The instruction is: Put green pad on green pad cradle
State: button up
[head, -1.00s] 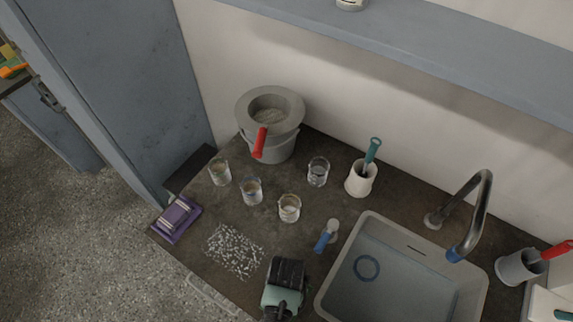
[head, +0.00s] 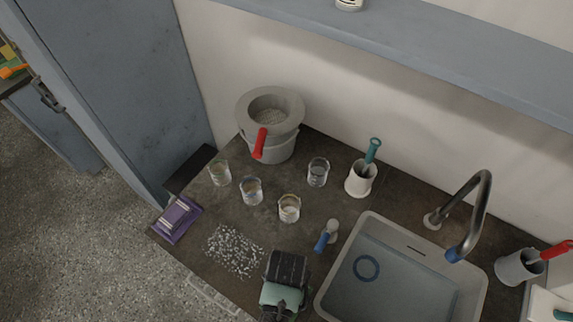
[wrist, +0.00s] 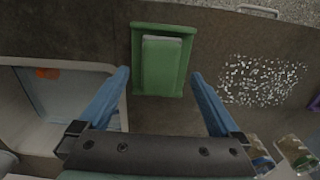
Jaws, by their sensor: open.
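In the wrist view a green cradle (wrist: 163,28) lies on the dark worktop, top centre. A paler grey-green block, seemingly the green pad (wrist: 161,66), lies within its green outline. I cannot tell how firmly it is seated. My gripper (wrist: 160,76) is open, its two blue fingers apart on either side of the cradle and pad, with nothing seen gripped. In the head view my wrist hides this spot, and neither the green pad nor its cradle can be made out there.
The sink (head: 365,230) is close beside my arm, with a blue-handled tool (head: 325,238) near its edge. White grains (head: 235,250) are scattered to the left. A purple pad and holder (head: 176,219) lie further left. Several glass beakers (head: 289,208) stand behind.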

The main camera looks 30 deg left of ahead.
notch_tip(320, 180, up, 8)
jog(key=shift+r, duration=0.25)
jog(key=w+r+t+y, duration=0.2)
jog(key=w+r+t, duration=0.7)
jog(key=w+r, duration=0.9)
jog(key=w+d+r+t, duration=0.1)
jog(key=w+r+t, duration=0.2)
jog(key=r, duration=0.5)
jog(key=w+d+r+t, duration=0.1)
jog(key=w+r+t, duration=0.15)
jog(key=r, duration=0.55)
jog(key=s+d+r+t, duration=0.1)
jog(key=d+r+t, duration=0.15)
jog(key=r, duration=0.65)
jog(key=d+r+t, duration=0.1)
jog(key=r+t, duration=0.2)
jog(key=r, duration=0.5)
jog(key=s+d+r+t+h, duration=0.1)
jog(key=s+d+r+t, duration=0.1)
jog(key=s+r, duration=0.3)
jog(key=s+d+r+t+h, duration=0.1)
jog(key=s+r+t, duration=0.4)
jog(key=r, duration=0.8)
jog(key=shift+s+d, duration=0.55)
jog(key=shift+s, duration=0.2)
jog(key=shift+f, duration=0.1)
